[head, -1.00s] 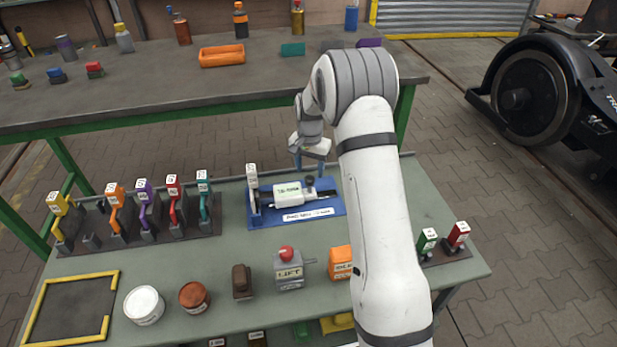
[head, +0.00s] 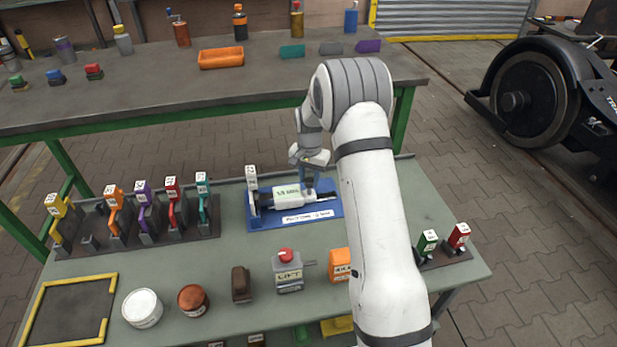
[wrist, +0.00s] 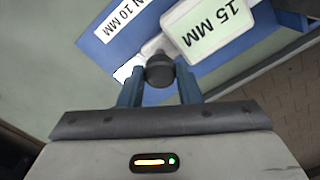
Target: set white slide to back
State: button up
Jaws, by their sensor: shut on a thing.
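The white slide (head: 288,197) lies on a blue base (head: 258,220) on the green-grey bench. Its label reads 15 MM in the wrist view (wrist: 212,28). A dark round knob (wrist: 160,70) stands at the slide's right end in the head view. My gripper (head: 308,184) has come down over this end. In the wrist view my gripper (wrist: 160,82) has its blue fingers shut on the knob, one on each side. The fingers hide most of the knob in the head view.
A white upright tag (head: 251,178) stands at the base's left end. A row of coloured levers (head: 142,215) is on the left. A grey lift box with a red button (head: 288,272) and an orange block (head: 341,264) stand in front. Bench between is clear.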

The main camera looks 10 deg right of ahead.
grip_shut()
jog(key=shift+d, duration=1.1)
jog(key=o, duration=0.8)
grip_release()
jog(key=shift+r+p, duration=0.7)
jog(key=shift+r, duration=3.25)
